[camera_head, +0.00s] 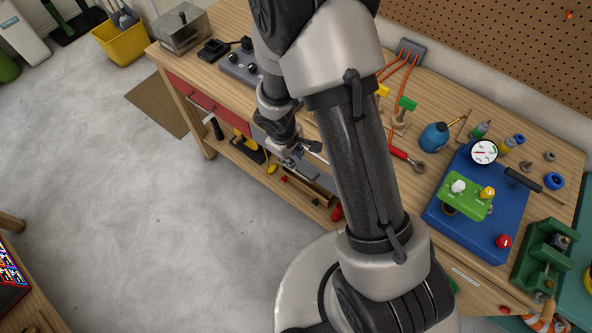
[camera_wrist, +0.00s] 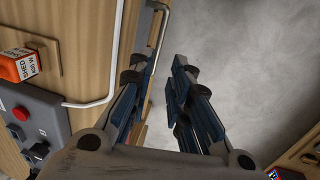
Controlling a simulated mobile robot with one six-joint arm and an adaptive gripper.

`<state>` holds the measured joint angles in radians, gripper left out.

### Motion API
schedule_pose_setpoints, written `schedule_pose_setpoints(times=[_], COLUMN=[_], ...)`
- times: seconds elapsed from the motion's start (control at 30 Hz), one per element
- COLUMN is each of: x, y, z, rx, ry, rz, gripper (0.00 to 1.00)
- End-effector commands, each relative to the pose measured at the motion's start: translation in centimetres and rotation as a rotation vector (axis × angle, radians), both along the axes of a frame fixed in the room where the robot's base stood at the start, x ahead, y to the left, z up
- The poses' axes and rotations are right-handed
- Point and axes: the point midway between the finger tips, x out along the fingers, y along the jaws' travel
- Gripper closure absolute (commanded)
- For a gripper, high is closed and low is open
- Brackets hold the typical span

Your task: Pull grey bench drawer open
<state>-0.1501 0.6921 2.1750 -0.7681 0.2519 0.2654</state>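The grey bench drawer (camera_head: 260,134) is under the front edge of the wooden bench, right of a red drawer (camera_head: 203,101). Much of its front is hidden behind my arm and gripper. My gripper (camera_head: 299,156) is low in front of the bench. In the wrist view, my gripper (camera_wrist: 158,70) has its two fingers apart, with a clear gap. A pale metal bar handle (camera_wrist: 160,28) shows beyond the left finger, in line with the gap. I cannot tell whether a finger touches it.
The benchtop holds a grey switch box (camera_head: 240,68), a blue base with a gauge (camera_head: 465,215) and a blue bottle (camera_head: 434,137). A lower shelf (camera_head: 235,150) carries tools. Open concrete floor (camera_head: 130,200) lies in front of the bench.

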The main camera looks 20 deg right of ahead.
Motion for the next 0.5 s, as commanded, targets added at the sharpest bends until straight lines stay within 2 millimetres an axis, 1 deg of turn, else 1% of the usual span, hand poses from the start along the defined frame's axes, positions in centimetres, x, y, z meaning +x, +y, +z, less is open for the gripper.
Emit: schedule_pose_setpoints(times=[0.03, 0.2, 0.4, 0.5], x=[0.1, 0.5, 1.0, 1.2], y=[-0.2, -0.8, -1.4, -1.7], z=[-1.8, -5.5, -9.4, -10.7], rx=[0.0, -0.001, 0.0, 0.0], ry=[0.003, 0.003, 0.002, 0.001], rz=[0.001, -0.001, 0.0, -0.001], gripper=[0.82, 0.82, 0.82, 0.82])
